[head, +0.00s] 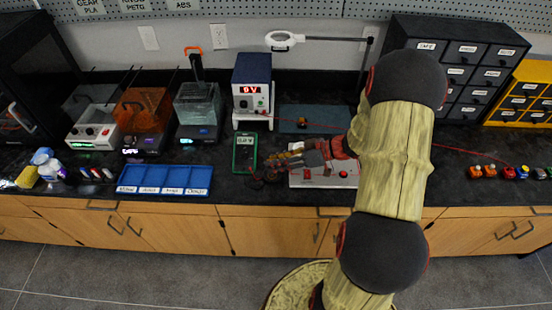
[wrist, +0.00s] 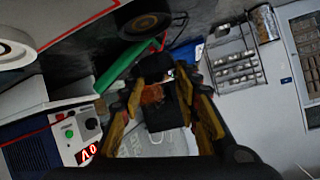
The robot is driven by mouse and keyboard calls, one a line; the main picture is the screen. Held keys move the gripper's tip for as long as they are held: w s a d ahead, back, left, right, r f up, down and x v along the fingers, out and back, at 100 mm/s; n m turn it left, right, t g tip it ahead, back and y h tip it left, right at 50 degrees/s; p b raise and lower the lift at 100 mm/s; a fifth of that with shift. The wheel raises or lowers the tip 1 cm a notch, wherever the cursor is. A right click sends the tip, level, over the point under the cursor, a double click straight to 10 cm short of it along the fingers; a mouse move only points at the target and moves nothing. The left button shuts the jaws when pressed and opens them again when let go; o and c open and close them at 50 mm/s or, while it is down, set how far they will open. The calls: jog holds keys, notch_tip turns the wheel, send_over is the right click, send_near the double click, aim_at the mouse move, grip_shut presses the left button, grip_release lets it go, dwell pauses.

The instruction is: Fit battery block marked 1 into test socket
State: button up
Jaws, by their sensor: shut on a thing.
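My gripper (head: 278,161) reaches leftward over the left part of a white box (head: 344,180) with red details on the bench. In the wrist view, its yellow-brown fingers (wrist: 161,92) are shut on a small block (wrist: 152,94) with an orange-brown face. I cannot read any mark on it. In the head view the held block is too small and dark to make out. The white box may carry the test socket, but my gripper and arm cover part of its top and I cannot make out a socket opening.
A green multimeter (head: 244,153) stands left of my gripper, with dark leads near its foot. A power supply (head: 252,94) reading 0 V stands behind it. A blue tray (head: 165,181) lies left. Several small coloured blocks (head: 490,171) stand far right. A magnifier lamp (head: 284,41) hangs behind.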

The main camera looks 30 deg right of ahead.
jog(key=shift+f+b, duration=0.35)
jog(key=shift+f, duration=1.35)
jog(key=shift+b, duration=1.2)
jog(key=shift+f+b, duration=0.6)
jog(key=shift+b, duration=0.15)
jog(key=o, duration=0.9)
jog(key=shift+c, duration=0.2)
jog(key=shift+d, duration=0.1)
jog(key=shift+v, duration=5.5)
